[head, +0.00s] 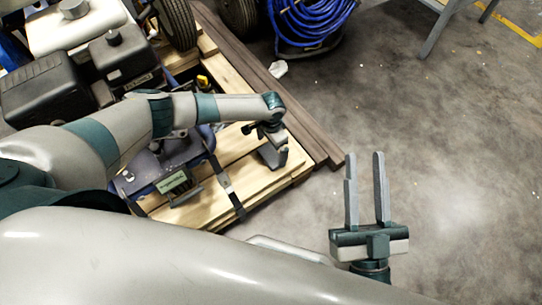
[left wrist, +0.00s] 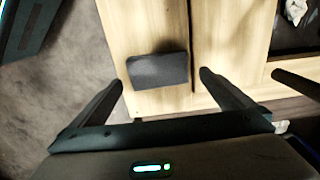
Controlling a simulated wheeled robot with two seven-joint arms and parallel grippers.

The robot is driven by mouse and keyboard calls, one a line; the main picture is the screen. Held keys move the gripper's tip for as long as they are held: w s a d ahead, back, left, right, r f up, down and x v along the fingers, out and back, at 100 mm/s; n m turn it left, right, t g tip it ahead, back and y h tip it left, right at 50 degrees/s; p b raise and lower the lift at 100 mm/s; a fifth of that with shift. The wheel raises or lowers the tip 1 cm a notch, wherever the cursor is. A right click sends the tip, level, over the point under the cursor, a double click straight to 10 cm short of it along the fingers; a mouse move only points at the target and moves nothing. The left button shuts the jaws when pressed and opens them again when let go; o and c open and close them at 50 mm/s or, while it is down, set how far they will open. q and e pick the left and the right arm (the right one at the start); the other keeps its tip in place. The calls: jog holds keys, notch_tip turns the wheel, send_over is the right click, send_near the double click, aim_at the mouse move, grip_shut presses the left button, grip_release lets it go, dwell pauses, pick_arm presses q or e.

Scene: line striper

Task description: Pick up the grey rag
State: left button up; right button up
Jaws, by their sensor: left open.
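The grey rag (left wrist: 158,70) looks like a dark, flat, folded rectangle. It lies on a pale wooden board close to the pallet's edge, in the left wrist view. My left gripper (head: 275,146) is above the pallet's right end in the head view. Its fingers (left wrist: 160,92) are spread wide in the left wrist view, with the rag between and just beyond their tips. I cannot tell from the head view how high the fingers are above the rag. My right gripper (head: 366,158) is open and empty over the floor, its two fingers pointing up the picture.
The wooden pallet (head: 277,178) carries a machine with a dark engine (head: 50,88) and wheels. A dark strap (head: 225,180) crosses its boards. A blue coiled hose (head: 312,20) stands behind. A white crumpled scrap (head: 278,68) lies beside the pallet.

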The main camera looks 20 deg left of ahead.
aim_at(271, 154)
pick_arm(q)
notch_tip(271, 154, down, 3)
jog(key=shift+s+r+b, duration=0.1)
jog(key=shift+s+b, duration=0.05)
jog(key=shift+b, duration=0.35)
jog(key=shift+f, duration=0.4)
pick_arm(e)
jog(key=r, duration=0.1)
jog(key=d+r+t, duration=0.1)
jog(key=r+t, duration=0.1)
jog(key=shift+s+d+r, duration=0.15)
jog(key=shift+s+r, duration=0.15)
jog(key=shift+s, duration=0.05)
pick_arm(q)
jog(key=c, duration=0.9)
